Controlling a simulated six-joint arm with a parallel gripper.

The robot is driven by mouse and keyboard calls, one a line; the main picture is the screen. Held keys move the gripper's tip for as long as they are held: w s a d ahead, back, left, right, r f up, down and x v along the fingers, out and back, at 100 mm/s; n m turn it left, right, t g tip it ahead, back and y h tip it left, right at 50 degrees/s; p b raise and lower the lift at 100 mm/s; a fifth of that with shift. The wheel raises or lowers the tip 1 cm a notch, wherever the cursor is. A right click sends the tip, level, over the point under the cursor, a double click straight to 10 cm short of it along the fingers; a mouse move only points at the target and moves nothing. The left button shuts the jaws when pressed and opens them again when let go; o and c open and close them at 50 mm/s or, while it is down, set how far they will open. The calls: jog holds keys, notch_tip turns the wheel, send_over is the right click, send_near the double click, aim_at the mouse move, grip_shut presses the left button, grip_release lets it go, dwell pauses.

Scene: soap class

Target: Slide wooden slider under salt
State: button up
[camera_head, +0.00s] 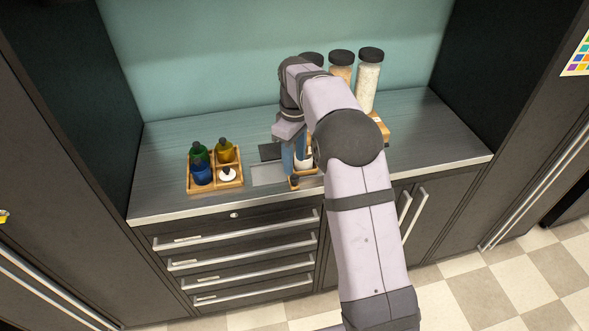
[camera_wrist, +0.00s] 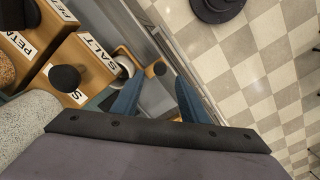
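A wooden rack (camera_wrist: 84,55) shows at the left of the wrist view, with a SALT label (camera_wrist: 95,48) on its edge. A dark round knob (camera_wrist: 65,78) is above this wood. I cannot tell which wooden piece is the slider. In the head view the rack's wooden base (camera_head: 381,124) sits at the back right, partly behind my arm. A pale-filled jar (camera_head: 368,82) stands there and a speckled jar (camera_wrist: 28,122) shows in the wrist view. My gripper (camera_wrist: 158,98) is open, its blue fingers apart with nothing seen between them. In the head view it is low at the counter (camera_head: 170,150).
A wooden tray (camera_head: 307,182) with a white item is close right of my gripper. Another tray (camera_head: 214,188) holds blue-green and amber bottles and a white item at the left. A second jar (camera_head: 341,66) stands at the back. Dark cabinet walls bound both sides.

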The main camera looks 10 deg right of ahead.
jog(key=shift+r, duration=0.85)
